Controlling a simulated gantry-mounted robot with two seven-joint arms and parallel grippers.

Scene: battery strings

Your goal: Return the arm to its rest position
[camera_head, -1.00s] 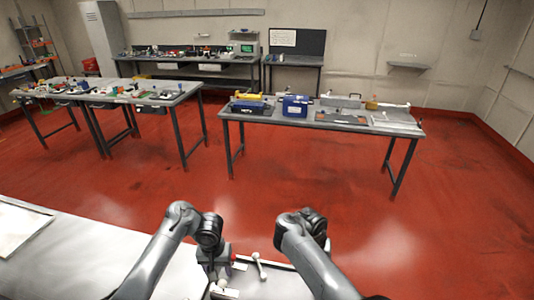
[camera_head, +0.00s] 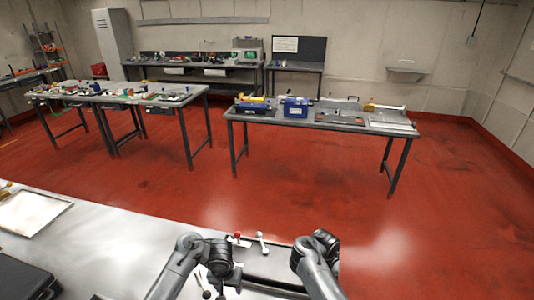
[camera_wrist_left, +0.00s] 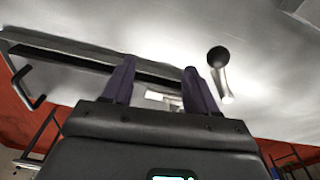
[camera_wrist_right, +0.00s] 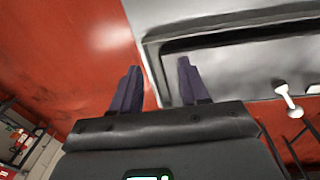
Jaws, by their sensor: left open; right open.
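My left gripper (camera_head: 222,282) hangs low over the grey bench (camera_head: 130,240) at the bottom of the head view. In the left wrist view its two dark fingers (camera_wrist_left: 157,76) are apart with nothing between them. A black ball knob on a pale handle (camera_wrist_left: 218,57) is right of the fingers there, apart from them. My right gripper (camera_wrist_right: 158,68) is open and empty in the right wrist view, near the recessed bench edge. My right arm bends down at the bottom right of the head view, and its fingertips are hidden there.
A red-topped knob (camera_head: 238,237) and a white-topped lever (camera_head: 262,243) stand on the bench between my arms. A flat tray (camera_head: 33,211) and a dark case (camera_head: 28,283) are at the left. Red floor (camera_head: 300,205) is clear beyond; a worktable (camera_head: 350,124) stands farther off.

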